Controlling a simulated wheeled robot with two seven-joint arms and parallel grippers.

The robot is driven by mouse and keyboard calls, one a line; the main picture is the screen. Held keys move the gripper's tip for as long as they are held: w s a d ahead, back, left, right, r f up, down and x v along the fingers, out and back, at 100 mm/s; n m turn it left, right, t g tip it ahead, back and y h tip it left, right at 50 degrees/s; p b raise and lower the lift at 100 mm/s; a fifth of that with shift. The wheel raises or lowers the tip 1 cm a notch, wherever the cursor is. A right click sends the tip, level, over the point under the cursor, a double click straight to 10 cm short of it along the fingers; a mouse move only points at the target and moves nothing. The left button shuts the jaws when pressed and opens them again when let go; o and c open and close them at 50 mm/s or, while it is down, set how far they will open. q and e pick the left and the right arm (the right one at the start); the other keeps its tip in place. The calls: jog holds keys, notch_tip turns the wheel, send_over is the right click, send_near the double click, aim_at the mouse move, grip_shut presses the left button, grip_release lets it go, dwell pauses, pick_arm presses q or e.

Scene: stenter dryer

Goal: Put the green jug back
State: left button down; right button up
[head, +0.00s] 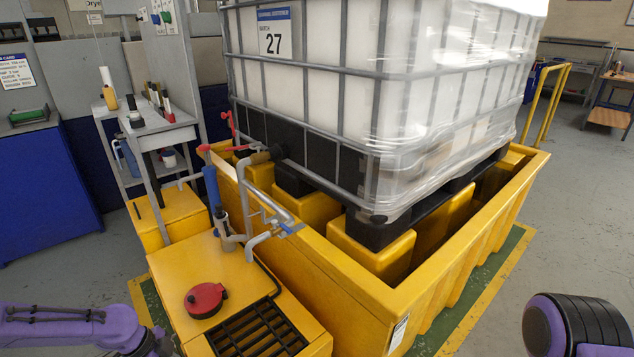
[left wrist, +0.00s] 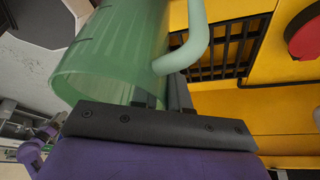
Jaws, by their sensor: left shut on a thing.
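The green jug (left wrist: 110,62) is translucent and shows only in the left wrist view, large and close, partly cut off by the top edge. Its pale green handle (left wrist: 195,40) curves down on the right of the body. In the head view only my left forearm shows at the lower left, and the jug is out of frame. My right arm shows at the lower right; its gripper is out of frame.
A yellow platform (head: 170,270) carries a red round cap (head: 206,300) and a black grate (head: 258,330). A caged white tank (head: 330,70) stands in a yellow bund (head: 360,285) with a pipe and valve (head: 255,225). A grey trolley (head: 150,125) stands left.

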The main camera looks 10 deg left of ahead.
pick_arm(q)
jog(key=w+d+r+n+t+y+p, duration=0.1)
jog(key=w+d+r+n+t+y, duration=0.1)
jog(key=w+d+r+n, duration=0.75)
jog(key=w+d+r+n+t+y+p, duration=0.15)
jog(key=w+d+r+n, duration=0.35)
jog(key=d+r, duration=0.75)
jog(key=s+a+f, duration=0.1)
jog(key=s, duration=0.6)
jog(key=shift+s+a+m+y, duration=0.2)
jog(key=shift+a+m+y, duration=0.15)
jog(key=shift+f+g, duration=0.1)
jog(key=shift+g, duration=0.15)
